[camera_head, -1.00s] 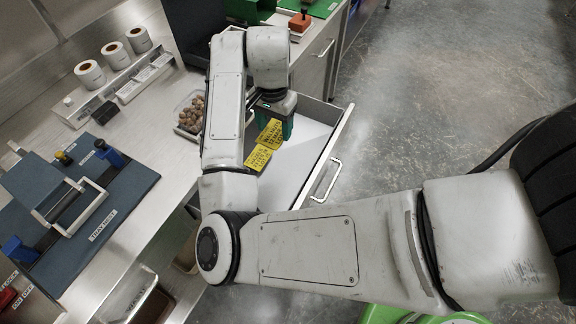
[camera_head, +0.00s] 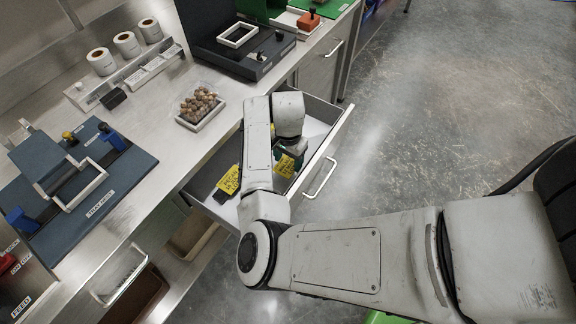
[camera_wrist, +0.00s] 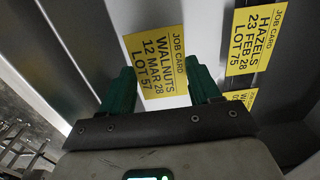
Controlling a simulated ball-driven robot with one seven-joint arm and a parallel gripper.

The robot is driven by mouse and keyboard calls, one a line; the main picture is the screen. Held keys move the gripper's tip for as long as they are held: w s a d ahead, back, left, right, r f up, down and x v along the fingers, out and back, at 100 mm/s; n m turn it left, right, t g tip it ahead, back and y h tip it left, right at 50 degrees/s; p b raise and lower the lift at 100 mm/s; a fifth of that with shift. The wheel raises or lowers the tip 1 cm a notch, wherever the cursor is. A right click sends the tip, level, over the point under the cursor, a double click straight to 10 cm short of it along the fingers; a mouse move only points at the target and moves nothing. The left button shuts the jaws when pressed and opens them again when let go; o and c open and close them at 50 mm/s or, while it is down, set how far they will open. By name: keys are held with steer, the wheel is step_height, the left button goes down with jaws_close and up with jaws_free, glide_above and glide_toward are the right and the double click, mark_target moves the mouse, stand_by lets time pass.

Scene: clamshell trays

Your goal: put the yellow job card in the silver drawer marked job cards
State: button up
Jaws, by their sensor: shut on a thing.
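A yellow job card reading WALNUTS, LOT 57 (camera_wrist: 158,62) stands between the green fingertips of my gripper (camera_wrist: 158,76), which is shut on it. In the head view the gripper (camera_head: 287,156) is over the open silver drawer (camera_head: 328,148), and the held card (camera_head: 285,167) shows below my arm. A second yellow card (camera_head: 229,181) lies in the drawer to the left; the wrist view shows it as HAZELS, LOT 75 (camera_wrist: 255,40). Part of another yellow card (camera_wrist: 243,98) shows beside it. The drawer's label is not visible. Whether the held card touches the drawer floor, I cannot tell.
On the steel bench stand a tray of nuts (camera_head: 201,108), a blue clamshell fixture (camera_head: 75,185), a dark fixture (camera_head: 240,45) and several label rolls (camera_head: 127,44). Lower bins (camera_head: 120,275) sit under the bench. Open floor (camera_head: 440,110) lies to the right.

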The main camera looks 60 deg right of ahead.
mark_target(288, 164)
steer(key=shift+f, duration=2.4)
steer(key=shift+f, duration=0.2)
steer(key=o, duration=0.7)
steer(key=shift+o, duration=0.2)
step_height(288, 164, up, 12)
steer(key=shift+r+b, duration=0.25)
steer(key=shift+b, duration=0.05)
